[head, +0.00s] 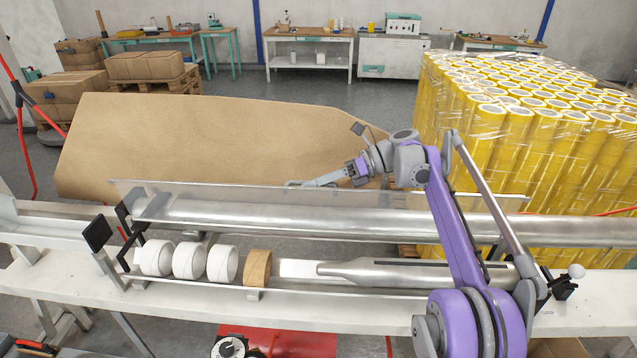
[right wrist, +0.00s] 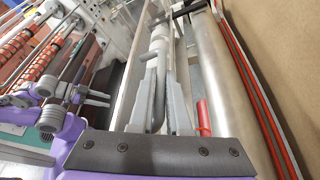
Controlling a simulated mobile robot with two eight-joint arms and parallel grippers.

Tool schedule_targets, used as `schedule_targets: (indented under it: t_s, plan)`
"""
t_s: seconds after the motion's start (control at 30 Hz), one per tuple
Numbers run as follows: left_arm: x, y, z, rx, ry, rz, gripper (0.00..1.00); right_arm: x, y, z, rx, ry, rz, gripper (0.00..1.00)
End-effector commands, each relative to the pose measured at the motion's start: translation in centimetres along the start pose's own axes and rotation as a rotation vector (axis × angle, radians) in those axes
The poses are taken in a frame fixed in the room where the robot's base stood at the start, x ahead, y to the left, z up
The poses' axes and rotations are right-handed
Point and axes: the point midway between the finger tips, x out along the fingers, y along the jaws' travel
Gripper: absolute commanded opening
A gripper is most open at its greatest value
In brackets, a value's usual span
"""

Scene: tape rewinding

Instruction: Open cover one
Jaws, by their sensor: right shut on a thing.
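A long, clear cover panel (head: 235,194) stands along the back of the machine, behind the big metal roller (head: 250,215); I take it to be cover one. My right gripper (head: 294,184) reaches over the machine from the right, with its fingertips at the panel's upper edge. In the right wrist view my right gripper (right wrist: 158,125) is shut on a grey bent bar (right wrist: 155,88), which looks like a handle. Whether the bar is fixed to the panel cannot be told.
Three white rolls (head: 189,260) and a brown roll (head: 257,267) sit on the lower shaft (head: 375,272). A brown paper sheet (head: 215,140) rises behind the machine. Wrapped yellow tubes (head: 520,140) are stacked at right. A red rod (right wrist: 203,117) is beside my right fingers.

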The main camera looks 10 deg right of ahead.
Motion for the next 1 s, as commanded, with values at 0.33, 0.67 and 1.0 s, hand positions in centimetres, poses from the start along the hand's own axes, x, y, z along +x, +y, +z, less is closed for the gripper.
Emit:
schedule_targets:
  t_s: [0.33, 0.67, 1.0]
  plan:
    - [0.0, 0.0, 0.0, 0.0, 0.0, 0.0, 0.5, 0.0, 0.1, 0.0, -0.004, 0.0, -0.003, 0.2]
    - [0.0, 0.0, 0.0, 0.0, 0.0, 0.0, 0.5, 0.0, 0.1, 0.0, -0.003, 0.0, -0.003, 0.27]
    - [-0.4, 0.0, -0.4, 0.0, 0.003, 0.0, 0.5, -5.0, 0.0, 0.1, -0.003, -0.001, -0.006, 0.27]
